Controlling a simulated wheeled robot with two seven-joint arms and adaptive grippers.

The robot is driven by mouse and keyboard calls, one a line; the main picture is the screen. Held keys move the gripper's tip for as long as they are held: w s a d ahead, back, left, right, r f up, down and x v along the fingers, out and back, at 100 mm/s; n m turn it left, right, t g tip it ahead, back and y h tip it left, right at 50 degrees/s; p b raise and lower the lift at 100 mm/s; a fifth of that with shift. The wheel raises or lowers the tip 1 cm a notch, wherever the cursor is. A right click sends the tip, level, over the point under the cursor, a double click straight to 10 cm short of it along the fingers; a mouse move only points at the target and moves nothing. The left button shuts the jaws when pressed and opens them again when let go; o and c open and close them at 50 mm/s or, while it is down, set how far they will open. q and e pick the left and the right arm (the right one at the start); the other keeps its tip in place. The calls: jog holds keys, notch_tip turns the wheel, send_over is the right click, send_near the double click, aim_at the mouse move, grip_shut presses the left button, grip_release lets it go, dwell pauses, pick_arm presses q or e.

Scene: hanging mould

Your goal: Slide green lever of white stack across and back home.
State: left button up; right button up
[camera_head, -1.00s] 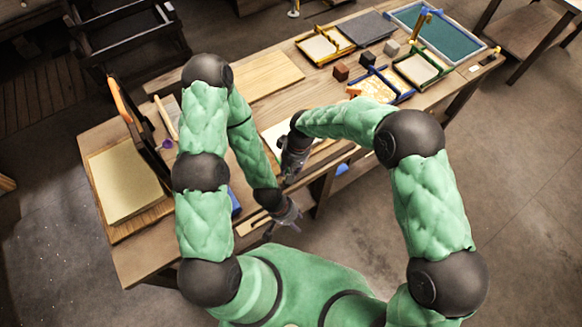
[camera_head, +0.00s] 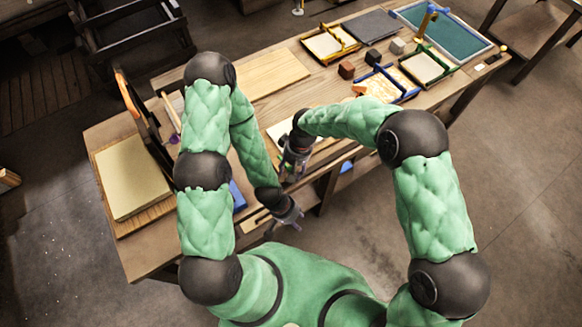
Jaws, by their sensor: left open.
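A green-framed tray with a pale surface (camera_head: 421,68) lies toward the bench's far right, with a green bar (camera_head: 437,55) along one side. At this size I cannot tell whether the bar is the green lever of the white stack. My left gripper (camera_head: 294,219) is low at the near edge of the bench, open, well apart from the tray. My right gripper (camera_head: 291,170) is just above it in the picture, also far from the tray; its fingers are too small and dark to read.
The bench also holds a yellow-framed tray (camera_head: 323,46), a blue-framed tray (camera_head: 383,90), a brown block (camera_head: 346,70), a dark block (camera_head: 373,56) and a teal screen (camera_head: 445,35). A pale stack of sheets (camera_head: 128,175) lies at left.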

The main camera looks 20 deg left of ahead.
notch_tip(320, 180, up, 12)
jog(key=w+d, duration=0.1)
jog(key=shift+w+d+f, duration=0.2)
jog(key=shift+d, duration=0.1)
